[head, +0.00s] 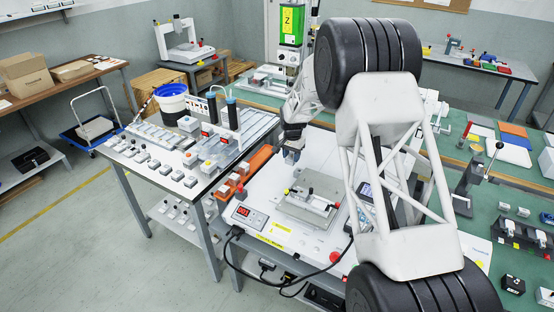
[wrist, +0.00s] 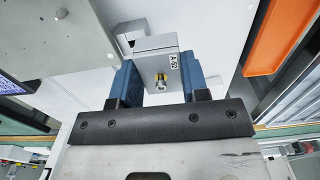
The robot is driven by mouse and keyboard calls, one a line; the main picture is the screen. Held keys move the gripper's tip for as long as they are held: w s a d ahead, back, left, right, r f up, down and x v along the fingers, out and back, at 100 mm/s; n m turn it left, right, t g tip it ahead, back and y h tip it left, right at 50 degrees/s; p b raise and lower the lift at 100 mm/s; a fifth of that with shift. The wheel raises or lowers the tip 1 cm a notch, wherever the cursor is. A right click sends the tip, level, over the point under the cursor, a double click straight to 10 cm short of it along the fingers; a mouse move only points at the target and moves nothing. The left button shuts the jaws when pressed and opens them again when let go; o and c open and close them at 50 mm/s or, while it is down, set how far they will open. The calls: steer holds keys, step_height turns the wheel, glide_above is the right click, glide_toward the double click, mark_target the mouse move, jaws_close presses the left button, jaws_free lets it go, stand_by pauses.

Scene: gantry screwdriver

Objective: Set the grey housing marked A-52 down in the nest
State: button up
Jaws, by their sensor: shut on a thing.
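In the wrist view, the blue fingers of my gripper (wrist: 157,82) are shut on the grey housing (wrist: 152,62). A white label reading A-52 and a brass-coloured fitting show on its near face. In the head view, my gripper (head: 293,137) holds the housing (head: 291,155) in the air, behind and a little left of the grey fixture plate (head: 300,212). This plate carries clamps and small knobs, and I take it to bear the nest. The nest pocket itself is too small to make out. Part of a grey plate with a hole and pins shows at upper left in the wrist view (wrist: 60,45).
A red-digit display box (head: 246,217) stands left of the plate, and an orange bin row (head: 258,162) lies farther left. A side table (head: 170,165) holds several small housings. A handheld meter (head: 366,190) is to the right. White bench surface around the plate is mostly clear.

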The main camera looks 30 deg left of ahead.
steer(key=w+d+r+m, duration=0.15)
steer(key=w+d, duration=0.55)
steer(key=d, duration=0.9)
steer(key=w+d+r, duration=0.3)
steer(key=w+d, duration=0.4)
steer(key=d, duration=1)
steer(key=w+d+r, duration=0.2)
steer(key=w+d, duration=0.6)
steer(key=d, duration=0.8)
steer(key=s+a+m, duration=0.8)
steer(key=s+a, duration=0.7)
steer(key=s, duration=0.3)
steer(key=s+a+m, duration=0.8)
steer(key=s+a, duration=0.7)
steer(key=s, duration=0.4)
steer(key=shift+s, duration=0.25)
steer(key=shift+a+f+m, duration=0.1)
steer(key=shift+f+m, duration=0.15)
steer(key=shift+f, duration=2.65)
steer(key=shift+f, duration=0.4)
